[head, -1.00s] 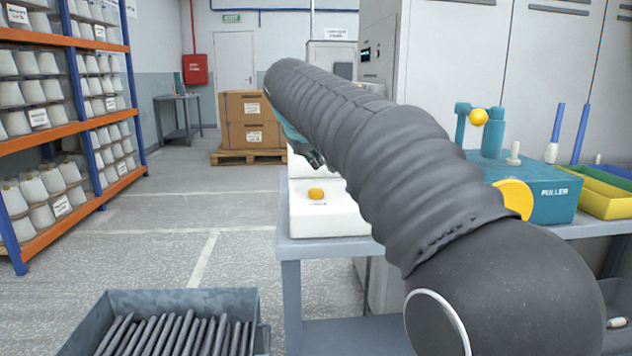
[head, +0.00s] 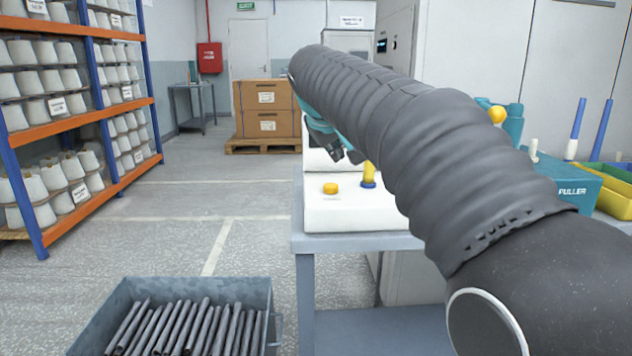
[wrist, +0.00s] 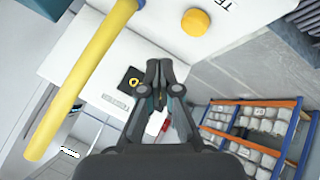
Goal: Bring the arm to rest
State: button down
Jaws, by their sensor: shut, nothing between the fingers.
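My arm, in a grey ribbed sleeve, reaches across the head view from the lower right to the upper middle. My gripper (head: 335,143) shows partly behind it, above the white box on the bench. In the wrist view my gripper (wrist: 166,72) has its fingertips together with nothing between them. The white box (head: 345,214) carries a yellow button (head: 330,188) and a yellow post with a blue base (head: 368,175). In the wrist view the yellow post (wrist: 75,90) passes left of my gripper, apart from it, and the yellow button (wrist: 195,22) is above right.
A grey bench (head: 355,243) bears the box and a teal puller (head: 572,190). A green tray (head: 596,177) and a yellow tray (head: 616,205) stand to the right. A metal bin (head: 250,292) of dark rods is at front. A cone rack (head: 115,115) lines the left; floor between is open.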

jog(key=s+d+f+m+g+y, duration=0.1)
jog(key=s+d+f, duration=0.35)
jog(key=s, duration=0.55)
jog(key=s+d+f+m+g+y, duration=0.1)
jog(key=s+d+f, duration=0.3)
jog(key=s, duration=0.5)
jog(key=s+f+m+g, duration=0.1)
jog(key=s+f+m, duration=0.2)
jog(key=s+f, duration=1.3)
jog(key=shift+s+y, duration=0.15)
jog(key=shift+y, duration=0.25)
